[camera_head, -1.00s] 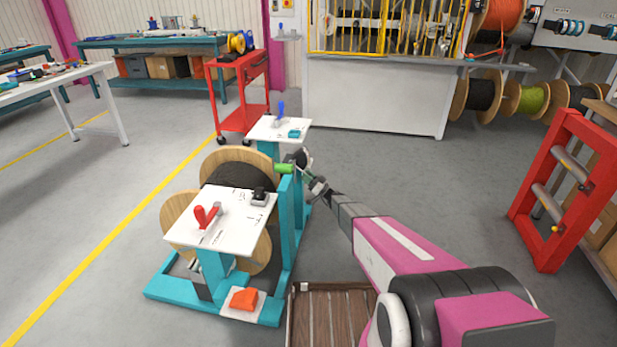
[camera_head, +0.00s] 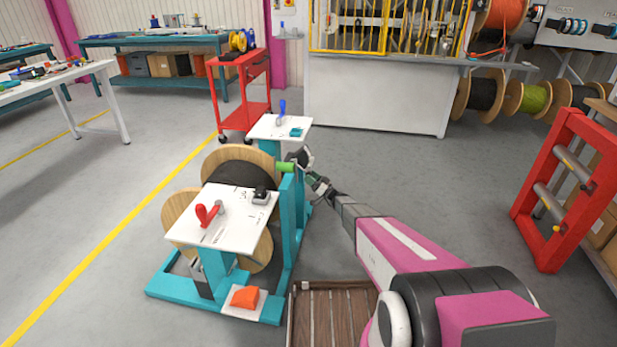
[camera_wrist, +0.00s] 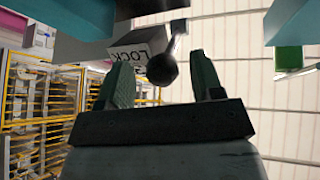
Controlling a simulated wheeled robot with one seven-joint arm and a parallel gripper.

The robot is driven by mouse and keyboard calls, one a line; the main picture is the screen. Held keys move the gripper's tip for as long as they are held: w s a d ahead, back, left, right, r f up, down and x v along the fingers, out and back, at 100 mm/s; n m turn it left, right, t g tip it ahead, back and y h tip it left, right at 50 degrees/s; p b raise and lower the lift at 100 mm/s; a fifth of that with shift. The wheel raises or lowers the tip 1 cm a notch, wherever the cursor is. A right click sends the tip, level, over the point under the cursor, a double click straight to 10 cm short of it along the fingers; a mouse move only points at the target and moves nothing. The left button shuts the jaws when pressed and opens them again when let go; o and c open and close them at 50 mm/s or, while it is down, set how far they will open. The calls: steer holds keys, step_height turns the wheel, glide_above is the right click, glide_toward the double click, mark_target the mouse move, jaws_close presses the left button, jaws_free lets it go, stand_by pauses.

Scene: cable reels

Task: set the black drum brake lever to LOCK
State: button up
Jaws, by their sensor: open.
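The brake lever shows in the wrist view as a short rod ending in a round black knob (camera_wrist: 162,69). A grey block with a LOCK label (camera_wrist: 140,45) is just behind the knob to the left. My gripper (camera_wrist: 160,62) is open, with one finger on each side of the knob. There are gaps between the fingers and the knob, and I cannot tell any contact. In the head view the black drum (camera_head: 240,175) sits in a teal stand (camera_head: 287,215), with my gripper (camera_head: 306,163) at its right side. The lever is too small to make out there.
A white panel with a red lever (camera_head: 208,213) is at the stand's near end. A far white panel (camera_head: 265,130) carries a blue lever. A wooden pallet (camera_head: 335,310) lies in front, and a red rack (camera_head: 560,190) stands right. The floor between is clear.

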steer(key=v, duration=0.9)
steer(key=s+a+r+m+g+h, duration=0.15)
steer(key=s+r+g+h, duration=0.35)
steer(key=s, duration=0.6)
steer(key=s+a+r+m+g+h, duration=0.15)
steer(key=s+g+h, duration=0.35)
steer(key=s, duration=0.5)
steer(key=s+d+r+m+h, duration=0.3)
steer(key=s+d+h, duration=0.2)
steer(key=s+d, duration=0.2)
steer(key=s+d+r+m+g+h, duration=0.1)
steer(key=s+d+r+m+h, duration=0.2)
steer(key=s+d+h, duration=0.3)
steer(key=shift+s+d+r+m, duration=0.35)
steer(key=shift+s+d, duration=0.2)
steer(key=shift+s, duration=0.7)
steer(key=shift+c, duration=0.2)
